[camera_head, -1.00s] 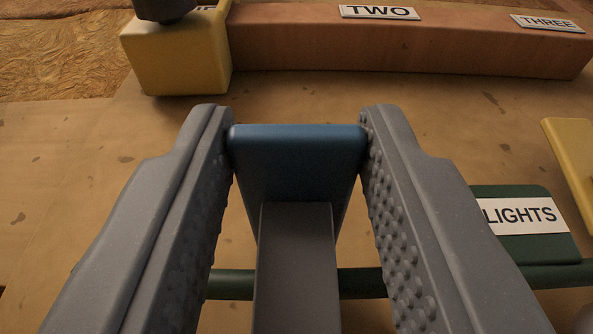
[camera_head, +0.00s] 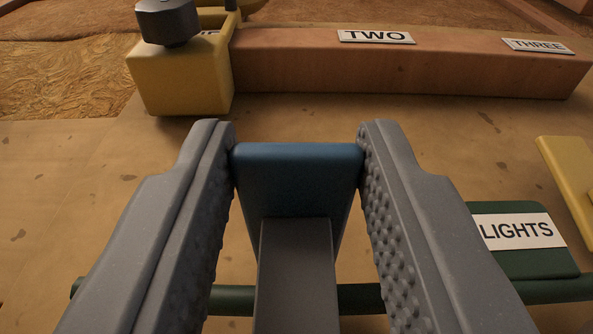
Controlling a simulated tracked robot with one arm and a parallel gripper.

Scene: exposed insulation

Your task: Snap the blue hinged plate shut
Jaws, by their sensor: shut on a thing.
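The blue plate (camera_head: 298,180) stands between the two grey fingers of my gripper (camera_head: 298,155), in the middle of the view. Its top edge touches both studded fingertips, one on each side. My gripper is shut on the blue plate. A grey bar (camera_head: 297,275) in front covers the lower middle of the plate. The plate's hinge and the place it closes against cannot be seen.
An orange-brown beam labelled TWO and THREE (camera_head: 410,65) runs along the back. A yellow block (camera_head: 180,75) with a dark knob (camera_head: 167,22) stands at its left end. A green LIGHTS plate (camera_head: 520,240) and a yellow piece (camera_head: 575,180) are at right. A green rod (camera_head: 360,297) crosses low.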

